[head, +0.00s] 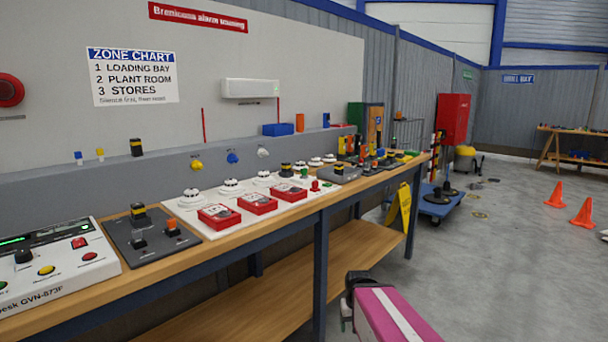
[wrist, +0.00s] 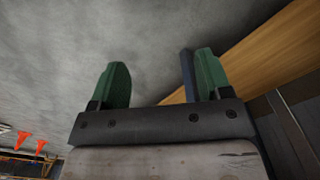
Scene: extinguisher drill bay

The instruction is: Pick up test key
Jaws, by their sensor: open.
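I cannot make out a test key for certain in either view. The workbench (head: 262,243) runs along the wall in the head view, with red call-point boxes (head: 258,204) on a white board and small coloured items too small to tell apart. My gripper (wrist: 160,80) shows in the wrist view as two green fingers, spread apart with nothing between them. Beyond them are the floor and the wooden edge of a bench shelf or top. In the head view my pink arm is low at the bench's front side, clear of the benchtop.
A control desk (head: 52,268) and a grey switch panel (head: 152,243) fill the bench's near end. A yellow floor sign (head: 400,209) and a blue trolley (head: 437,204) stand past its far end. Orange cones (head: 583,213) are at right. Open floor lies right of the bench.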

